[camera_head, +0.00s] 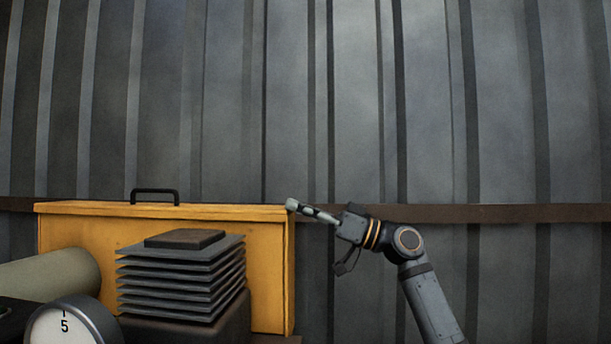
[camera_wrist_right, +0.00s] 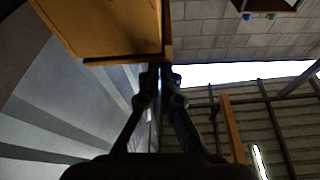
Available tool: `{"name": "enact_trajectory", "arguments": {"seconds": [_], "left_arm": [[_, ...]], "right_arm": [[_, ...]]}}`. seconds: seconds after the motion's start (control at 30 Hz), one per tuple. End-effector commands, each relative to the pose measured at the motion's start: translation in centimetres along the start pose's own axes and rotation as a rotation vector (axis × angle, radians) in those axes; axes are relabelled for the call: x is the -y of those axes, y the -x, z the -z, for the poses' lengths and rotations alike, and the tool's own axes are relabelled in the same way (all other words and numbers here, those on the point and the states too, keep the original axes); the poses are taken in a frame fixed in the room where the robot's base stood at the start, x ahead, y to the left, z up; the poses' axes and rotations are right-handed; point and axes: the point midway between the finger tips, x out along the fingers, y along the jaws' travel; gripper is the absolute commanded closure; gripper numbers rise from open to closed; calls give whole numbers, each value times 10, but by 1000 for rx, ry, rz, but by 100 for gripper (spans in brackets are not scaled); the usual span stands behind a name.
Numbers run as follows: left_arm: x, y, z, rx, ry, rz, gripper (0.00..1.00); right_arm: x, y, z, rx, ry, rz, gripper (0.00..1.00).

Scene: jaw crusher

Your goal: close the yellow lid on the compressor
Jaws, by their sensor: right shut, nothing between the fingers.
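The yellow lid (camera_head: 80,226) stands upright in the head view, with a black handle (camera_head: 154,192) on its top edge. Below and in front of it is the compressor, with a stack of dark cooling fins (camera_head: 180,280). My right gripper (camera_head: 293,205) is shut and empty, its fingertips at the lid's upper right corner. I cannot tell whether they touch it. In the right wrist view the shut fingers (camera_wrist_right: 162,75) point at the lid's edge, and the lid (camera_wrist_right: 115,25) fills the upper left. My left gripper is not in view.
A round gauge (camera_head: 66,325) and a pale cylinder (camera_head: 50,275) are at the lower left. A corrugated metal wall (camera_head: 420,110) with a brown rail (camera_head: 530,213) stands behind. The space right of the lid holds only my right arm.

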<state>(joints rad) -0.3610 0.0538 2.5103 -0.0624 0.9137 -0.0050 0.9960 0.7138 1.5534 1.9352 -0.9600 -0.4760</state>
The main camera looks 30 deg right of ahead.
Motion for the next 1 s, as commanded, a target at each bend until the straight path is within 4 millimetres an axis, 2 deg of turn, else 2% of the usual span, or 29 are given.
{"name": "enact_trajectory", "arguments": {"seconds": [0.23,0.5,0.63,0.8,1.0], "left_arm": [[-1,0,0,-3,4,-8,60],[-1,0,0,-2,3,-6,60],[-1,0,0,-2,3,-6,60],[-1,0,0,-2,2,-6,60],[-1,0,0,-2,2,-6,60]], "right_arm": [[-1,6,-1,3,1,-3,100],[-1,52,-2,7,0,-6,100],[-1,67,-2,5,-1,-4,100],[0,75,0,2,1,-1,100],[0,75,0,0,0,0,100]]}}
